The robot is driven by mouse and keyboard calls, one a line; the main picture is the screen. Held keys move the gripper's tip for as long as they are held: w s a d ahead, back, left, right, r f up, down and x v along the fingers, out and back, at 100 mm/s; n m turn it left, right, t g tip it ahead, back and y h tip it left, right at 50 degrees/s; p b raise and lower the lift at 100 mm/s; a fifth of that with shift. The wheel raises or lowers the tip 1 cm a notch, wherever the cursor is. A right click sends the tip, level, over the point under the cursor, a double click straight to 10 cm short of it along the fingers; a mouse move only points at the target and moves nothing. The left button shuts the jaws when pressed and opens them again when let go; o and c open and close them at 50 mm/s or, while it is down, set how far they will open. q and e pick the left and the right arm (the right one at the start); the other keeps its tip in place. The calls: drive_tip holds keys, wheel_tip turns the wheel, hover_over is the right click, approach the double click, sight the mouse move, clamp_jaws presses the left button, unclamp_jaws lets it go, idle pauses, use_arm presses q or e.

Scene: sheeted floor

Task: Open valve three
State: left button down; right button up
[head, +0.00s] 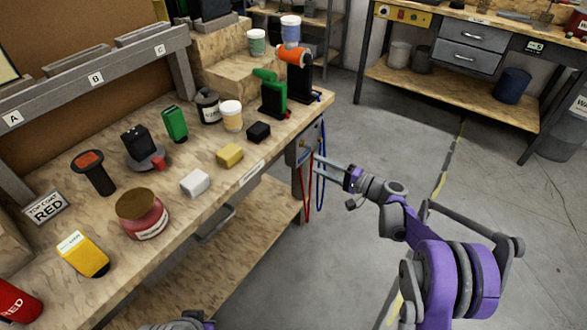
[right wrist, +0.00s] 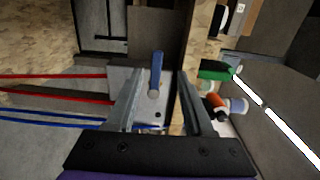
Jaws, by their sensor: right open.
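A grey valve panel (head: 300,150) is fixed to the far end of the workbench. In the right wrist view the panel (right wrist: 138,122) shows a blue lever handle (right wrist: 157,70) on a pale round pivot, and I can read no valve number. My right gripper (head: 317,163) is open and empty in front of the panel. In the right wrist view its fingers (right wrist: 158,88) point at the panel, with the lever between them in the picture. I cannot tell whether they touch it.
Red hoses (head: 307,190) and blue hoses (head: 322,180) hang below the panel, close to my right gripper. The workbench (head: 205,150) carries cups, blocks, jars and tools, including a green-and-black holder (head: 273,97) near the panel corner. The grey floor (head: 360,130) beyond is clear.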

sight(301, 157)
drive_tip(key=b+x, duration=0.1)
drive_tip(key=x, duration=0.9)
drive_tip(key=shift+w+f, duration=0.2)
drive_tip(key=shift+w, duration=0.2)
clamp_jaws()
idle(1.0)
